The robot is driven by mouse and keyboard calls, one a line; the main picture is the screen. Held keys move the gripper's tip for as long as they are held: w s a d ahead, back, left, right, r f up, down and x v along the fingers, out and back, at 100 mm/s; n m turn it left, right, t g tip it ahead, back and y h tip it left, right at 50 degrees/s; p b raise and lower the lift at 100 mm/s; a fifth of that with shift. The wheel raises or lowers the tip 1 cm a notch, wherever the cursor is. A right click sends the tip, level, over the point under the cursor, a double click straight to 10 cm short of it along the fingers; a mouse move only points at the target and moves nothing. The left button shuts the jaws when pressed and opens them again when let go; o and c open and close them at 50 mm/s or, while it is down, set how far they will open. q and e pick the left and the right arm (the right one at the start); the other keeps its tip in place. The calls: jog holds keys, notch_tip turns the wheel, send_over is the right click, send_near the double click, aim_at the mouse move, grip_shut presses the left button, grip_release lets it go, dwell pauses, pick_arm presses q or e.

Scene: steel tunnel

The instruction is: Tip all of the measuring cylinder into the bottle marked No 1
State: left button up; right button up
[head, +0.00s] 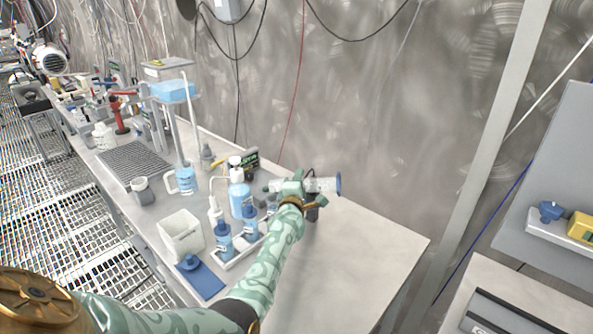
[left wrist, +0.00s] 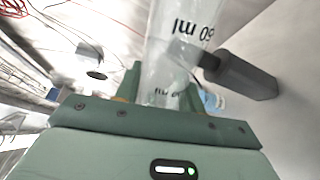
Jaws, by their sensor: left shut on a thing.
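My left gripper (head: 298,187) is shut on the clear measuring cylinder (head: 323,185), which lies almost level above the table, with a blue disc at its right end. In the left wrist view the cylinder (left wrist: 185,35) stands between the fingers of my gripper (left wrist: 163,88), its "ml" marks upside down. No liquid can be made out in it. Two blue bottles with dark blue caps, a front one (head: 225,242) and a rear one (head: 250,222), stand in a white tray (head: 238,257), left of my gripper. Their labels are too small to read. My right gripper is out of view.
A wash bottle (head: 239,199) stands behind the tray. A white square container (head: 181,236) and a blue pad (head: 201,277) with a blue cap on it are to the left. A dark block (left wrist: 247,76) is beside the cylinder. The table's right part (head: 370,242) is clear.

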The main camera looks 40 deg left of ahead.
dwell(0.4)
pick_arm(q)
jog(key=m, duration=0.2)
jog(key=shift+w+d+f+m, duration=0.15)
jog(key=shift+d+f+m, duration=0.15)
jog(key=shift+d+m, duration=0.1)
jog(key=shift+r, duration=0.1)
notch_tip(320, 180, up, 4)
jog(key=m+p, duration=0.3)
jog(key=p, duration=0.1)
jog(key=shift+a+m, duration=0.1)
jog(key=shift+m, duration=0.2)
jog(key=shift+r+m+p, duration=0.35)
jog(key=shift+m+p, duration=0.2)
jog(key=shift+m, duration=0.15)
jog(key=shift+f, duration=0.1)
